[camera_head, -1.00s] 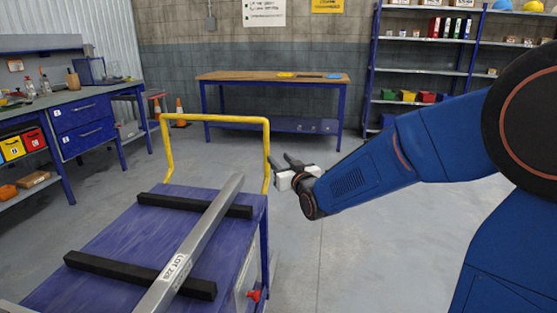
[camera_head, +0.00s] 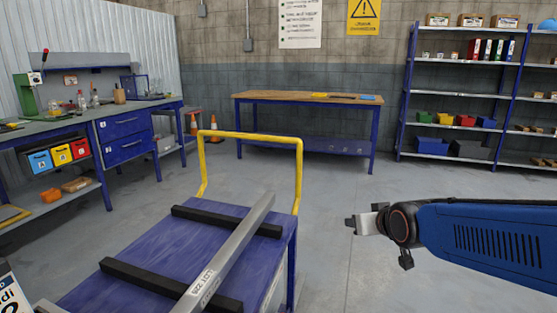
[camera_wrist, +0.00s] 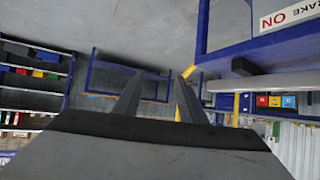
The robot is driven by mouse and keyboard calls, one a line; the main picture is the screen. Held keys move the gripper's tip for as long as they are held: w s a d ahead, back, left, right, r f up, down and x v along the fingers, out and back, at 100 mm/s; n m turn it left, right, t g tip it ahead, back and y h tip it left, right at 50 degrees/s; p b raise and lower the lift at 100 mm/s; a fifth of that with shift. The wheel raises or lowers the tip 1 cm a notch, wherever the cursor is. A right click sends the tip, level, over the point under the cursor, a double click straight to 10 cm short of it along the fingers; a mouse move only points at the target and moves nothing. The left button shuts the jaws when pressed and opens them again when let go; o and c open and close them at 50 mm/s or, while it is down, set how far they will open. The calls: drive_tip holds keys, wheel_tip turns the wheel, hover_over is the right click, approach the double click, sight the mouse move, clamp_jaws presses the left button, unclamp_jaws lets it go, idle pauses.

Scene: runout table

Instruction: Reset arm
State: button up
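My gripper (camera_head: 350,224) is held out in the air to the right of the blue cart (camera_head: 165,237), apart from it. In the wrist view its two dark fingers (camera_wrist: 158,78) stand apart with nothing between them, so it is open and empty. My blue arm reaches in from the right edge in the head view. A long grey metal bar marked "LOT 226" (camera_head: 233,246) lies on the cart across two black supports.
The cart has a yellow handle (camera_head: 248,136). A wooden-topped table (camera_head: 290,97) stands by the back wall, shelving (camera_head: 455,92) at right, a workbench (camera_head: 85,118) at left. Orange cones (camera_head: 213,127) stand near the bench. Floor between cart and shelving is clear.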

drive_tip(key=s+d+f+g, duration=0.2)
drive_tip(key=s, duration=0.6)
drive_tip(key=s+d+f+m+g+h, duration=0.1)
drive_tip(key=s+d+f+g, duration=0.1)
drive_tip(key=s, duration=0.7)
drive_tip(key=s+d+f+g, duration=0.2)
drive_tip(key=s, duration=0.7)
drive_tip(key=shift+s+d+m+h, duration=0.2)
drive_tip(key=shift+m+h, duration=0.1)
